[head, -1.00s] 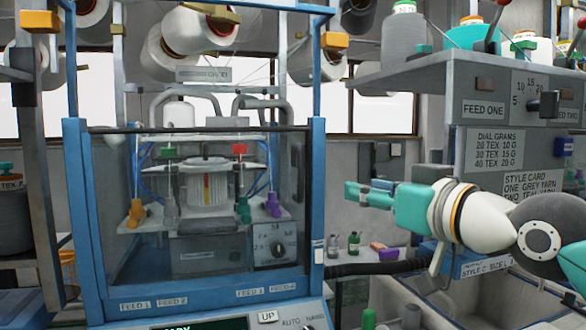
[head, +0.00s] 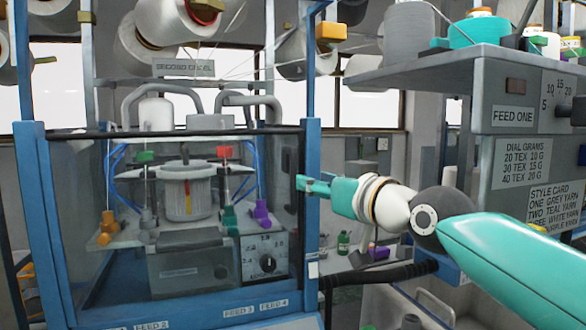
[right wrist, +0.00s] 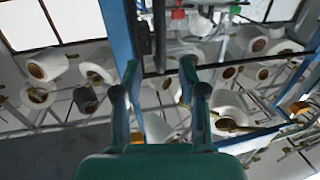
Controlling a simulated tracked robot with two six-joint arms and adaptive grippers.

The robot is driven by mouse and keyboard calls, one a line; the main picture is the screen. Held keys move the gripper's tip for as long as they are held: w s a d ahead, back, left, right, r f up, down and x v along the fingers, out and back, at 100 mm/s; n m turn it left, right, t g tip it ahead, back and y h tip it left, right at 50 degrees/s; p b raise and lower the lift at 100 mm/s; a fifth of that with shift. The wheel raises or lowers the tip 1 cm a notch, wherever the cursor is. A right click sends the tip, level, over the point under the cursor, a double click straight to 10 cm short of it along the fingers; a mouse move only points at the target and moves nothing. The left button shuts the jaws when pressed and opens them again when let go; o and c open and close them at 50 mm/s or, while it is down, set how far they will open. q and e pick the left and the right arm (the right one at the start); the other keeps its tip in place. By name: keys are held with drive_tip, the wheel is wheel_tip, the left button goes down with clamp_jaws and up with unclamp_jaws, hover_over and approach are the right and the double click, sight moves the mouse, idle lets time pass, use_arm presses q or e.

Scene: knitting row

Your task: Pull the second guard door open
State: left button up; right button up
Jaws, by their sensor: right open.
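My left gripper is out of view.
Behind the panel stand a knitting cylinder (head: 187,190) and coloured feed clips. To the right is a grey shelf unit (head: 500,90) with labels and yarn cones.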

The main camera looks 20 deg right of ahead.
drive_tip(key=p, duration=0.2)
hover_over(294, 204)
drive_tip(key=shift+w+d, duration=0.15)
drive_tip(key=shift+w, duration=0.3)
clamp_jaws()
